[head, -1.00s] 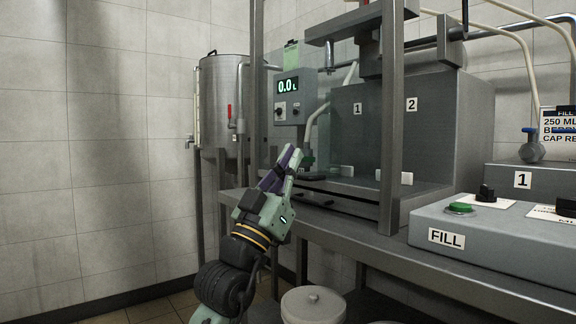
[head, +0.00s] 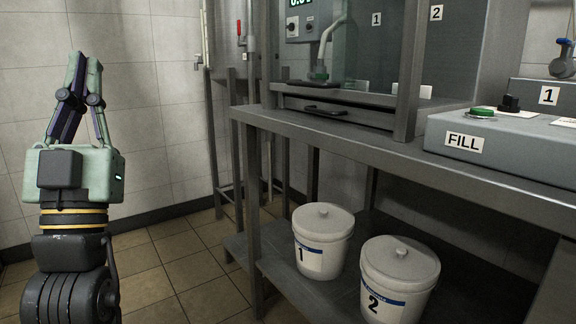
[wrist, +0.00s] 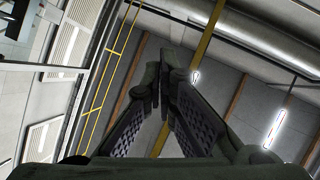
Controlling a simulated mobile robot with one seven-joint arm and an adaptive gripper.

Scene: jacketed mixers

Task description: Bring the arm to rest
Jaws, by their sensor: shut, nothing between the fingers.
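My gripper (head: 85,60) stands upright at the left in the head view, fingers pointing up. Its fingertips meet at the top and nothing is between them. It is clear of the bench, in front of the tiled wall. In the wrist view my gripper (wrist: 164,58) also shows its two dark fingers closed together at the tips, with the ceiling behind them.
A steel bench (head: 330,140) fills the right side, with a grey FILL panel (head: 505,145) on it. Lidded white buckets labelled 1 (head: 322,245) and 2 (head: 400,280) stand on its lower shelf. A steel tank (head: 228,50) is behind. Floor (head: 165,265) between arm and bench is free.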

